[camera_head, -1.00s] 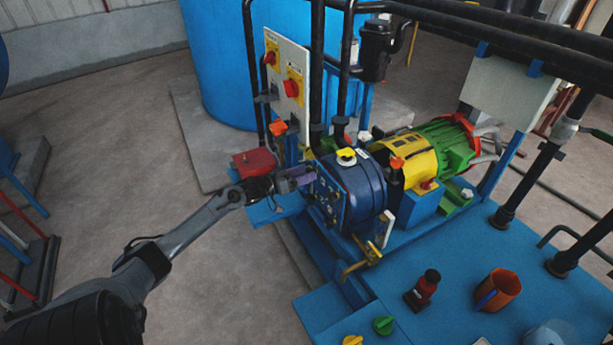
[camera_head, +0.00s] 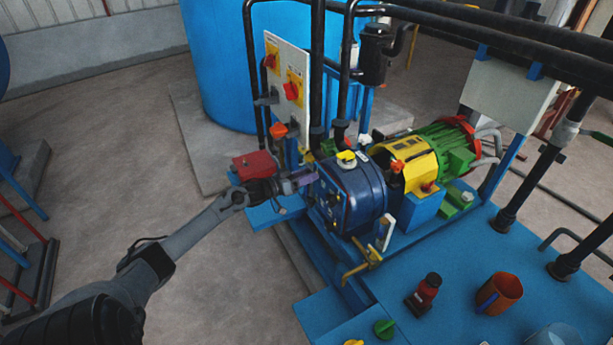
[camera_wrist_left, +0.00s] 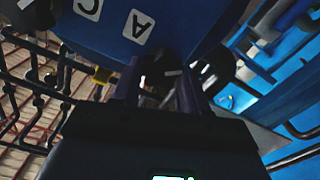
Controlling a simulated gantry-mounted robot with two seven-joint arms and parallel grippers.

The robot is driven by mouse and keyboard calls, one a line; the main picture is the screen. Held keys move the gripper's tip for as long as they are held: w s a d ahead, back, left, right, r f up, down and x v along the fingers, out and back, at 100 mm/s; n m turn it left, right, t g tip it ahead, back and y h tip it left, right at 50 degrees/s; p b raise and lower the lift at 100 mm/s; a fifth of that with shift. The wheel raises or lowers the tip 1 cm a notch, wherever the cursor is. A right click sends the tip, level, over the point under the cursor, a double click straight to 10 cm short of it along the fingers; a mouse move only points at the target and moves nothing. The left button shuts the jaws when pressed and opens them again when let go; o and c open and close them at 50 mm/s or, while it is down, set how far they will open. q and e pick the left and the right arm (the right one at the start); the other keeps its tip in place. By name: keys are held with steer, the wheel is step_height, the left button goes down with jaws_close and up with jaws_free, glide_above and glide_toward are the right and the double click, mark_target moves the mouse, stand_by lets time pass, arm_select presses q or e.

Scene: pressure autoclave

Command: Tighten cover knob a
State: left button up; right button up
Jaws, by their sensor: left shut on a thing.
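The blue autoclave drum (camera_head: 365,195) lies on its side, with its flat cover (camera_head: 333,207) facing my left arm. In the left wrist view the blue cover (camera_wrist_left: 95,32) carries white labels "A" (camera_wrist_left: 138,26) and "C" (camera_wrist_left: 88,9). My left gripper (camera_head: 304,179) is at the upper left edge of the cover. In the left wrist view its fingers (camera_wrist_left: 160,85) are shut on a dark knob just beside label "A". The knob is mostly hidden between the fingers, so its turn cannot be told. My right gripper is not in view.
A white panel with red switches (camera_head: 291,91) stands behind the gripper, and a red box (camera_head: 255,165) is close to my wrist.

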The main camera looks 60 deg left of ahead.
arm_select(q)
steer(key=shift+m, duration=0.4)
steer(key=shift+d+f+m+p, duration=0.15)
steer(key=shift+m+p, duration=0.25)
steer(key=shift+m, duration=3.65)
steer(key=shift+d+f+m+p, duration=0.1)
steer(key=shift+m+p, duration=0.35)
steer(key=shift+m, duration=3.65)
steer(key=shift+d+f+m+p, duration=0.15)
steer(key=shift+m+p, duration=0.25)
steer(key=shift+m, duration=3.65)
steer(key=o, duration=1.1)
steer(key=shift+c, duration=0.2)
